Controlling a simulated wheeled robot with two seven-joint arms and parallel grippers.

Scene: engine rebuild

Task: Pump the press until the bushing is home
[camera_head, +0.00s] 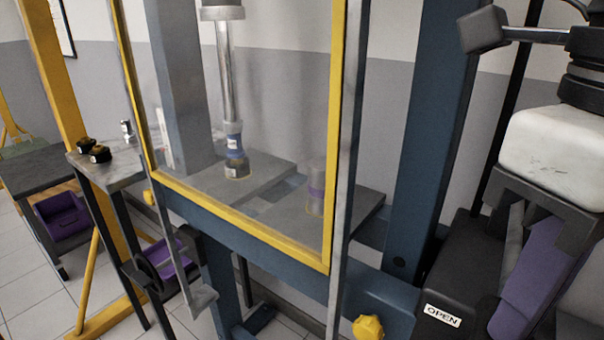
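The press ram (226,75) is a bright steel rod that comes down behind a clear guard with a yellow frame (240,219). Under its collar stands a small stack with a blue band (235,146) and a dark, brass-coloured base (237,169), on the grey press bed (255,178). How deep the bushing sits cannot be told. My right gripper (545,215) hangs from a white, scuffed link at the right, above a dark unit labelled OPEN (442,315). A purple bar-like part (540,270) shows beneath it; whether the fingers hold it is unclear. My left gripper is not in view.
Blue press uprights (425,130) and a yellow knob (367,327) are near the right arm. Small dark parts (94,151) lie on a side table (122,176); a purple bin (62,218) is at left.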

